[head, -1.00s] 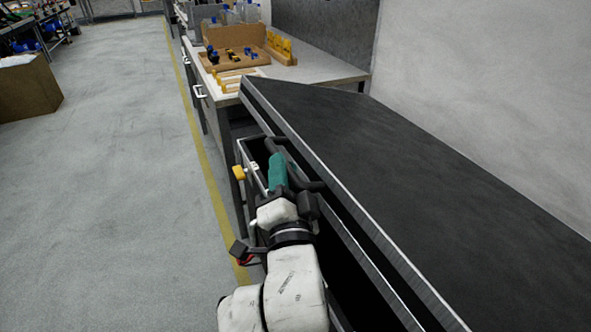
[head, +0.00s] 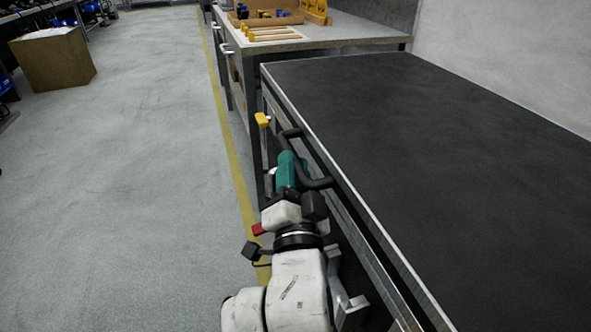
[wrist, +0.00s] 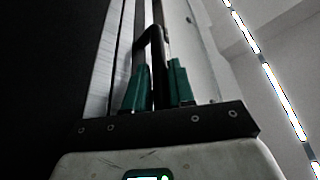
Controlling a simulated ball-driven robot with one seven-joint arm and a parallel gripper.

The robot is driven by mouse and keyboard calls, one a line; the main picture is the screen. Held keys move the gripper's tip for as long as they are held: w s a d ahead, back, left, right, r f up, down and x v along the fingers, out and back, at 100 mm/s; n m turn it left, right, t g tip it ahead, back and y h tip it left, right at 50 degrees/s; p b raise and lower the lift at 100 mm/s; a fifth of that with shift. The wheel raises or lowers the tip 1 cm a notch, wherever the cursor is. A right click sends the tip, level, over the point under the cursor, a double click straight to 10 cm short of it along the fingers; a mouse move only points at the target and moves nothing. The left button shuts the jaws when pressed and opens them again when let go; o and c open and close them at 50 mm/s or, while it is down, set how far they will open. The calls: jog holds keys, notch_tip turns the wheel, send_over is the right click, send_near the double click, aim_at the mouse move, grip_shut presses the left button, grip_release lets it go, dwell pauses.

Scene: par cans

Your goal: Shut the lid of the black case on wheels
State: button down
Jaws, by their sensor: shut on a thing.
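The black case on wheels (head: 345,265) stands along the right of the head view. Its wide black lid (head: 430,150), edged in silver metal, lies low and looks nearly flat over the case. I cannot tell whether its rim touches the body all along. A black bar handle (head: 320,183) sticks out from the lid's front edge. My gripper (head: 287,172), with teal fingers, is shut on this handle. In the wrist view the fingers (wrist: 157,88) stand either side of the handle (wrist: 155,50). My arm hides part of the case front.
A workbench (head: 345,30) with wooden trays and yellow holders stands beyond the case. A yellow latch-like piece (head: 262,120) sits near the case's far corner. A cardboard box (head: 55,70) is at far left.

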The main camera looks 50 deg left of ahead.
jog(key=shift+f+b, duration=0.3)
jog(key=shift+f, duration=0.65)
jog(key=c, duration=1.2)
grip_release()
jog(key=shift+c, duration=0.2)
jog(key=shift+o, duration=0.9)
jog(key=shift+r, duration=0.25)
jog(key=b+v, duration=0.2)
jog(key=v, duration=0.8)
jog(key=shift+s+d, duration=0.25)
jog(key=shift+d, duration=0.05)
